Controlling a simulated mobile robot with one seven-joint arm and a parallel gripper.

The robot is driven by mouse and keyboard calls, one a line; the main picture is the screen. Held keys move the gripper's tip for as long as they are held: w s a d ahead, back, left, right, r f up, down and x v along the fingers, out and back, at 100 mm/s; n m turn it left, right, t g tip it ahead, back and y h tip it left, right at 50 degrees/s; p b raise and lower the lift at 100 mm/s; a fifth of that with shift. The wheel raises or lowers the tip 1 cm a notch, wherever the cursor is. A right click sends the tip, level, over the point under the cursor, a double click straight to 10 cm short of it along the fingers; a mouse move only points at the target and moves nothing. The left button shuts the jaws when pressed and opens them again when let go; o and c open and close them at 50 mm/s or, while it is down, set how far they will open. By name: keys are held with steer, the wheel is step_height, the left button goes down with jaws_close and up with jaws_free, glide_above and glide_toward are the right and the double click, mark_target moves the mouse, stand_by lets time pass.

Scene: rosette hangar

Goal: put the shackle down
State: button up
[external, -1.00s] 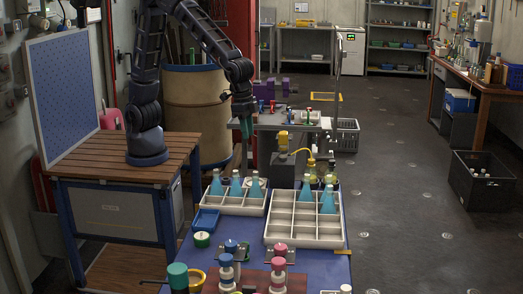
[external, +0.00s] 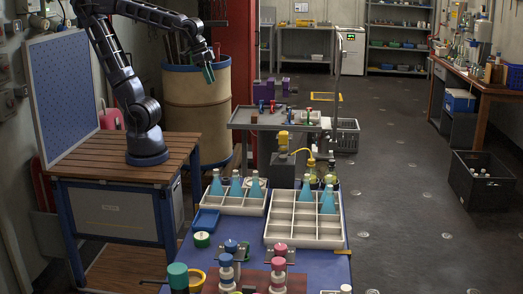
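My gripper (external: 208,74), with green fingers, hangs in the air in front of the tan drum, left of the grey cart (external: 243,124) and above its top. It is small here, and I cannot tell whether its fingers are open or shut, or whether anything is between them. Small red, blue and green pieces (external: 272,106) stand on the cart top. I cannot make out which of them, if any, is the shackle.
The tan drum (external: 196,112) with long rods stands behind my gripper, beside a red post (external: 241,45). A blue table (external: 250,232) in front holds white divided trays (external: 282,231) with blue flasks. The floor on the right is mostly clear.

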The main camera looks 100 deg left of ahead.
steer(key=s+a, duration=0.4)
steer(key=s, duration=0.3)
steer(key=shift+s+f+n+t, duration=0.3)
steer(key=shift+s+t, duration=0.1)
steer(key=shift+c, duration=0.3)
